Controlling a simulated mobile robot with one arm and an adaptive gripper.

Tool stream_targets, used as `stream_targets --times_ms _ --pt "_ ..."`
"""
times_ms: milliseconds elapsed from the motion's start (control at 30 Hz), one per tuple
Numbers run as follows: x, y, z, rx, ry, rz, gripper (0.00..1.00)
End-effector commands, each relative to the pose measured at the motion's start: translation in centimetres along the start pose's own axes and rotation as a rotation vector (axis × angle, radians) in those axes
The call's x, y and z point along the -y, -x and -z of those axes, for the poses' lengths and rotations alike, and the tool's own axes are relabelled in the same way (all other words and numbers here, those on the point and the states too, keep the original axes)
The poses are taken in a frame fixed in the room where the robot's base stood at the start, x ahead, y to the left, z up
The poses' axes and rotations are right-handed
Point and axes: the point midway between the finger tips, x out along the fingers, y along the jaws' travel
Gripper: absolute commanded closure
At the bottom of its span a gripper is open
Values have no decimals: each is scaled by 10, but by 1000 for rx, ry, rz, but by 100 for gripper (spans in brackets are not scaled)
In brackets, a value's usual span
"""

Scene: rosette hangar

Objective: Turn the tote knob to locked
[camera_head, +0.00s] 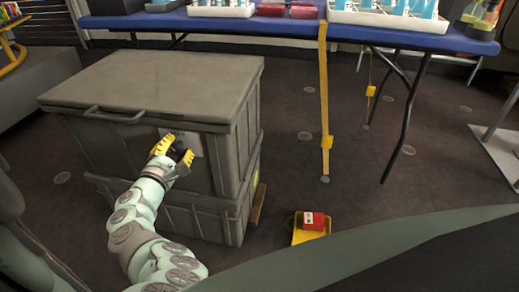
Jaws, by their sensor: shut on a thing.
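The grey tote (158,82) stands on the dark floor at the left, with its lid down and a bar handle (114,115) on its front. A light plate (193,141) sits on the tote's front face. My gripper (181,152), with yellow and black fingers, is at this plate and shut on the tote knob. The knob itself is hidden behind the fingers, so I cannot tell its angle. My arm reaches up to it from below.
A blue table (360,33) with white trays stands at the back, its legs reaching the floor at right. A yellow strap (324,95) hangs from it. A yellow tray (299,230) holding a red box (314,221) lies right of the tote. Open floor lies between.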

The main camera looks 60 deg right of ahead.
Motion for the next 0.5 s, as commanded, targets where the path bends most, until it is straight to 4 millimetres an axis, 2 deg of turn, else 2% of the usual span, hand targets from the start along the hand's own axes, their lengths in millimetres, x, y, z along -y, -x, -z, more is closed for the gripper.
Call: stream_targets --times_ms 500 --pt "6 -1 0 7 -471 2 100"
